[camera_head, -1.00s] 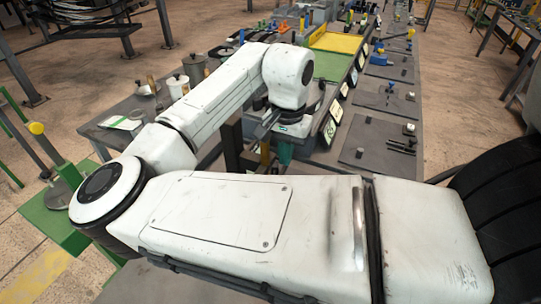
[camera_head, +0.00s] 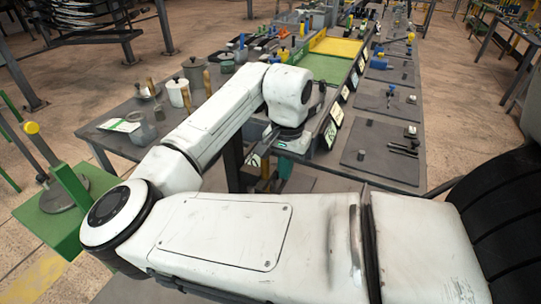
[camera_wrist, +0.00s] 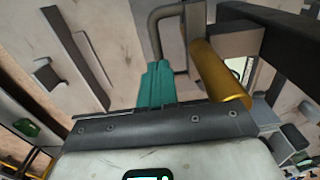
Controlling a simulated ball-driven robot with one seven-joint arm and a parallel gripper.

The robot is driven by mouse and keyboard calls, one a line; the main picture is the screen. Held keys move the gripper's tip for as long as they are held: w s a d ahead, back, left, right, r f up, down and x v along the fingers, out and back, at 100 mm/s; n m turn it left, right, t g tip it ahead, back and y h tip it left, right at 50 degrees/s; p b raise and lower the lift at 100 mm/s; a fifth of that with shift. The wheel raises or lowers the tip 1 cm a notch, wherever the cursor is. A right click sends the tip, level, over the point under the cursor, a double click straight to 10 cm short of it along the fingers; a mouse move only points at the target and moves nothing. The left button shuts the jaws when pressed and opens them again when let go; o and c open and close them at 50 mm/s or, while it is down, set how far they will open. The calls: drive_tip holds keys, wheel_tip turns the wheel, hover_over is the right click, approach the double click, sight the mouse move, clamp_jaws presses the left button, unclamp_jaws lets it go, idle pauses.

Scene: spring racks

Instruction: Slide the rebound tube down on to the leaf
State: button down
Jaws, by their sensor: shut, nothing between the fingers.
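In the wrist view a smooth brass-coloured tube (camera_wrist: 220,75) stands at a slant beside a dark grey bracket; it looks like the rebound tube, but I cannot be sure. My gripper's teal fingers (camera_wrist: 156,78) are shut and empty, to the left of the tube and apart from it in the picture. A bent grey rod (camera_wrist: 155,30) shows just beyond the fingertips. In the head view my gripper (camera_head: 285,168) is low beside the near end of the long bench, partly hidden by my own arm. I cannot make out the leaf with certainty.
A dark bar (camera_wrist: 285,40) crosses the upper right of the wrist view, close to the tube. In the head view pots and handled tools (camera_head: 178,92) stand on the bench to the left. Flat grey panels (camera_head: 380,150) with small parts lie to the right.

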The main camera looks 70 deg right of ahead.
drive_tip(key=shift+f+b, duration=0.4)
drive_tip(key=shift+f, duration=0.45)
drive_tip(key=shift+r+p, duration=1.65)
drive_tip(key=shift+p, duration=0.15)
drive_tip(key=shift+f, duration=0.1)
